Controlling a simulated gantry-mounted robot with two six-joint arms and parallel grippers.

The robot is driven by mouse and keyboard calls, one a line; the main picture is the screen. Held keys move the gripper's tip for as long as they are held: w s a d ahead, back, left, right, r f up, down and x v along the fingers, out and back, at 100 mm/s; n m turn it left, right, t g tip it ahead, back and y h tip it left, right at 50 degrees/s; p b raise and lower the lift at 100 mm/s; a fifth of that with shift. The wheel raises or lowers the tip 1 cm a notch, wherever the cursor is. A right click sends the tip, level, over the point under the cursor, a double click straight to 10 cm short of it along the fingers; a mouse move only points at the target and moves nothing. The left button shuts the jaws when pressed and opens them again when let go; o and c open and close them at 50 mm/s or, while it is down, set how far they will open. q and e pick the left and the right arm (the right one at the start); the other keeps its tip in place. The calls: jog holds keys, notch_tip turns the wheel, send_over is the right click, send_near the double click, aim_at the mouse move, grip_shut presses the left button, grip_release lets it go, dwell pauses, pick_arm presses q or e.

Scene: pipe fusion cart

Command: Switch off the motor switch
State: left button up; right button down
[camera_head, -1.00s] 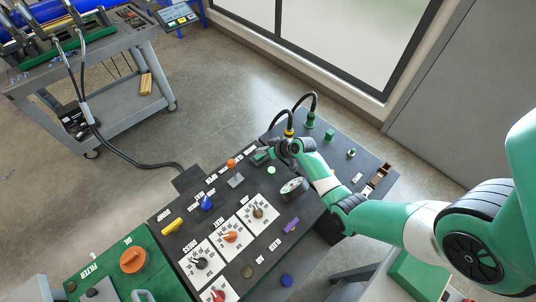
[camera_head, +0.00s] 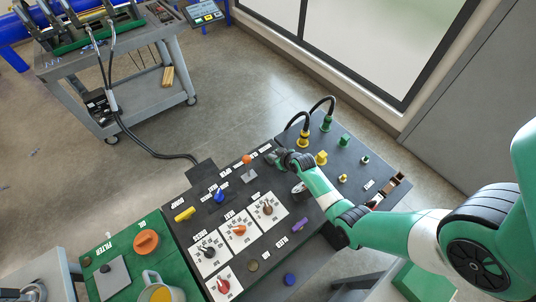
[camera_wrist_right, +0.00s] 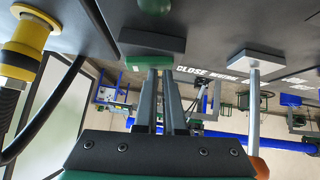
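My right gripper (camera_head: 279,156) is over the upper part of the dark control panel (camera_head: 215,185), beside the orange-tipped lever. In the right wrist view its two narrow grey fingers (camera_wrist_right: 163,82) lie close together, nearly parallel, and appear shut. Their tips are at a dark housing with a green switch piece (camera_wrist_right: 151,62), which looks like the motor switch. The fingers partly cover it, and I cannot tell whether they touch it or which way it is set. In the head view my gripper hides this switch. My left gripper is not in view.
The lever's orange knob (camera_head: 246,159) stands close to my right gripper; its pale post also shows in the wrist view (camera_wrist_right: 255,95). Dials and a blue knob (camera_head: 218,196) lie nearer.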

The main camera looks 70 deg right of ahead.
jog(key=shift+s+a+f, duration=0.15)
jog(key=shift+a+f, duration=0.2)
jog(key=shift+f, duration=0.35)
jog(key=shift+s+d, duration=0.25)
jog(key=shift+d, duration=0.15)
jog(key=shift+r, duration=0.15)
jog(key=s+a+r+p, duration=0.2)
jog(key=r+p, duration=0.2)
jog(key=r, duration=0.2)
jog(key=s+a+r+p, duration=0.2)
jog(key=a+r+p, duration=0.1)
jog(key=r, duration=0.3)
jog(key=shift+p, duration=0.45)
